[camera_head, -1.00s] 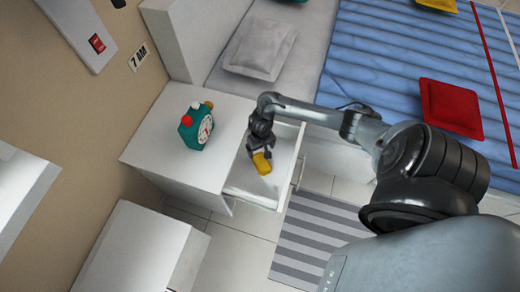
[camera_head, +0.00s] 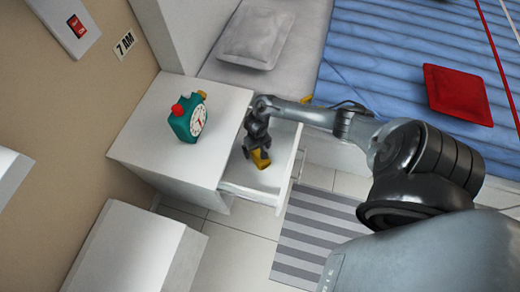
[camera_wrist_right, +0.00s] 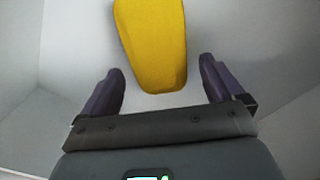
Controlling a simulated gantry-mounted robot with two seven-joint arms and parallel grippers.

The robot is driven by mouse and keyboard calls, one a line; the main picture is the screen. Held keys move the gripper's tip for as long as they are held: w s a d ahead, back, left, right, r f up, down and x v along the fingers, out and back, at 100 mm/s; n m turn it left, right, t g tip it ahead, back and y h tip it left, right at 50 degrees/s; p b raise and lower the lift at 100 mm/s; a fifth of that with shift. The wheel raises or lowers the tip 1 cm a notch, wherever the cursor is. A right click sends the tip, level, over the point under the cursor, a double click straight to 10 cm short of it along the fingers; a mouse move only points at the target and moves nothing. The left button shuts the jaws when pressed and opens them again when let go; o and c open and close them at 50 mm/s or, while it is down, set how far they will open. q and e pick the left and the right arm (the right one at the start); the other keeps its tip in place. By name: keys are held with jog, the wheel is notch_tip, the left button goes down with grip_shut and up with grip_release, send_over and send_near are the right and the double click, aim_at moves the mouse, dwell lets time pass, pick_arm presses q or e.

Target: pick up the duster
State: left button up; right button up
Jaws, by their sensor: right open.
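The yellow object, which I take to be the duster (camera_head: 261,163), lies in the open white drawer (camera_head: 255,188) of the nightstand. My right gripper (camera_head: 257,153) reaches down into the drawer over it and partly hides it. In the right wrist view the duster (camera_wrist_right: 152,42) is a smooth yellow shape. Its near end lies between the two dark fingers of my right gripper (camera_wrist_right: 162,75), with gaps on both sides. The fingers are open and hold nothing. My left gripper is not in view.
The drawer walls surround the gripper closely. A teal clock (camera_head: 188,117) stands on the nightstand top (camera_head: 150,150). A bed with a blue cover (camera_head: 380,65) and a grey pillow (camera_head: 256,38) is behind. A small yellow patch (camera_head: 306,99) shows beside my arm; I cannot tell what it is.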

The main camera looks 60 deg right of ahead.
jog(key=shift+f+b, duration=0.4)
jog(key=shift+f, duration=0.55)
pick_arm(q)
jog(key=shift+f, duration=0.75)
